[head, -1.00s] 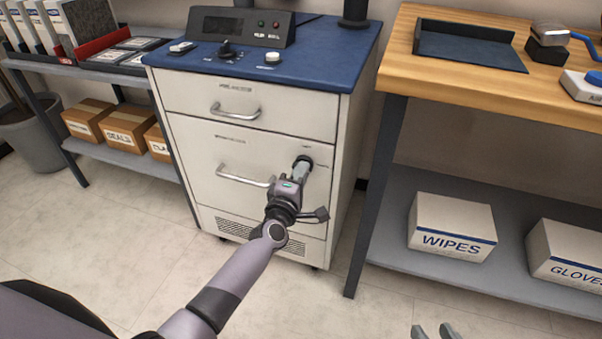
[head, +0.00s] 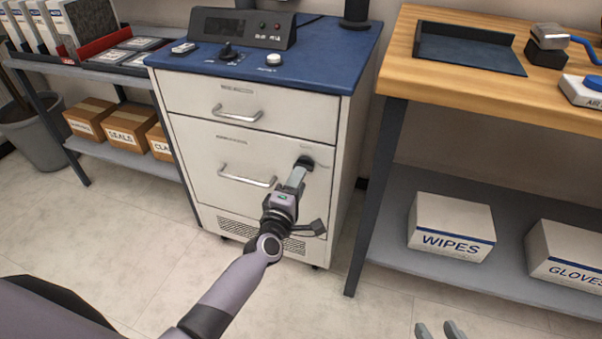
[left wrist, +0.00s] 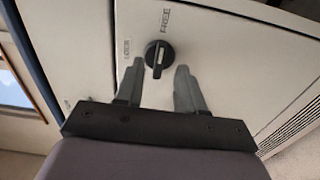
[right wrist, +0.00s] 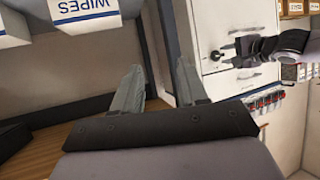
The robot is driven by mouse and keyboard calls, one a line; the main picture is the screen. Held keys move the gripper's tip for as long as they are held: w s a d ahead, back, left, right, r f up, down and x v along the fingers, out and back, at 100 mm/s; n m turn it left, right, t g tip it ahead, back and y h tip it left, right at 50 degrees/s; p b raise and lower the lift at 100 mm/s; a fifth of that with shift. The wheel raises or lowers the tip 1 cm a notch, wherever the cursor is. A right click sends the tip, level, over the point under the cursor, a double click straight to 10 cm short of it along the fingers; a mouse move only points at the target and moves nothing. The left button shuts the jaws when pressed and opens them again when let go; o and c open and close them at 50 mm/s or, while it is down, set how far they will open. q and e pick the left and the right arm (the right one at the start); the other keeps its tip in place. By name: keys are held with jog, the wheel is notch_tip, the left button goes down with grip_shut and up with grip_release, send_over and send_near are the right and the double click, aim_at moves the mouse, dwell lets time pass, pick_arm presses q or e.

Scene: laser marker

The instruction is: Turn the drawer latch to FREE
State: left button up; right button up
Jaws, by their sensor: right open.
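The drawer latch is a round black knob (left wrist: 159,56) on the pale cabinet front, also in the head view (head: 304,161). In the left wrist view its light bar runs roughly up and down the picture, in line with the FREE label (left wrist: 165,20); the LOCK label (left wrist: 127,51) is to its left. My left gripper (head: 297,176) is open in front of the knob. Its fingers lie either side of the knob in the picture and look clear of it. My right gripper (right wrist: 158,70) is open and empty, low at the bottom edge of the head view (head: 440,330).
The cabinet (head: 180,150) has two handled drawers and a blue top (head: 320,65) with a control box. A wooden bench (head: 470,95) stands to the right, its lower shelf (head: 430,265) holding WIPES and GLOVES boxes. Open floor lies in front.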

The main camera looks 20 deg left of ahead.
pick_arm(q)
jog(key=s, duration=0.4)
jog(key=shift+p, duration=0.4)
pick_arm(e)
jog(key=shift+s+d+f, duration=0.4)
jog(key=shift+d+f, duration=0.15)
jog(key=shift+f, duration=0.05)
